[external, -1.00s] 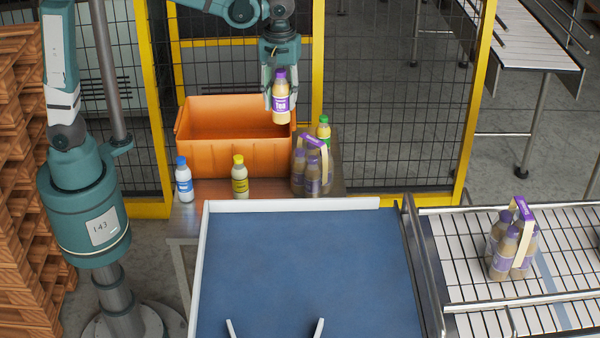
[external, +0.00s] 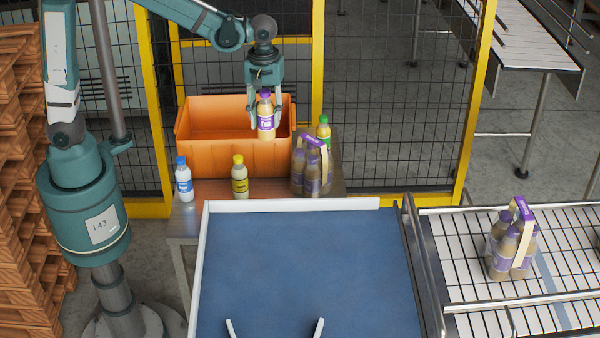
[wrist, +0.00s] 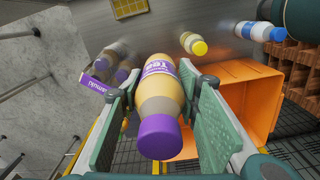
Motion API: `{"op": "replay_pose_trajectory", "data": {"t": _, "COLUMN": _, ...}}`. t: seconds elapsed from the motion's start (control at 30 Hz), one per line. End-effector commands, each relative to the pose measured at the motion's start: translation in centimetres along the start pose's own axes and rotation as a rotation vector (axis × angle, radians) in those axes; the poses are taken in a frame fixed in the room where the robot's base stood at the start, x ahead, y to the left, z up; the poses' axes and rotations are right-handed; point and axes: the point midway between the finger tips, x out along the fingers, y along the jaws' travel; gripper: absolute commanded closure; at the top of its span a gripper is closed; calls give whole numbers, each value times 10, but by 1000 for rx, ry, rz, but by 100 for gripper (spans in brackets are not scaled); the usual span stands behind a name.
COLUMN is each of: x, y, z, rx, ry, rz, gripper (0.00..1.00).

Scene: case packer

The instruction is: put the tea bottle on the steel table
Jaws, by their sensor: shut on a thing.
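The tea bottle (external: 266,119) has a purple cap, a purple label and a tan body. My gripper (external: 266,112) is shut on it and holds it upright in front of the orange crate's right part, above the steel table (external: 184,224). In the wrist view the tea bottle (wrist: 162,98) sits between both finger pads of my gripper (wrist: 165,100), purple cap toward the camera. The bottle's base is clear of the table in the external view.
The orange crate (external: 215,156) stands on the table's back. A blue-capped bottle (external: 184,182), a yellow-capped bottle (external: 240,179), a bottle pack (external: 309,170) and a green-capped bottle (external: 323,128) stand there too. Bare tabletop shows between the yellow-capped bottle and the pack.

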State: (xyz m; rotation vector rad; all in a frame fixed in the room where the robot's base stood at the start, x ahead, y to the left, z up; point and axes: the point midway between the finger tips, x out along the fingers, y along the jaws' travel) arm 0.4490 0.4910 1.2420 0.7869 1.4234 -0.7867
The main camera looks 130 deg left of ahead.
Motion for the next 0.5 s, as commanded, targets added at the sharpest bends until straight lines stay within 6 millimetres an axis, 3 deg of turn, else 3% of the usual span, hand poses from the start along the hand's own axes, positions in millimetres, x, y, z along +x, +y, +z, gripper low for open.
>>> {"op": "replay_pose_trajectory", "data": {"t": 0.3, "x": 79, "y": 0, "z": 0, "rx": 0, "ry": 0, "rz": 0, "gripper": 84}}
{"op": "replay_pose_trajectory", "data": {"t": 0.5, "x": 116, "y": 0, "z": 0, "rx": 0, "ry": 0, "rz": 0, "gripper": 84}}
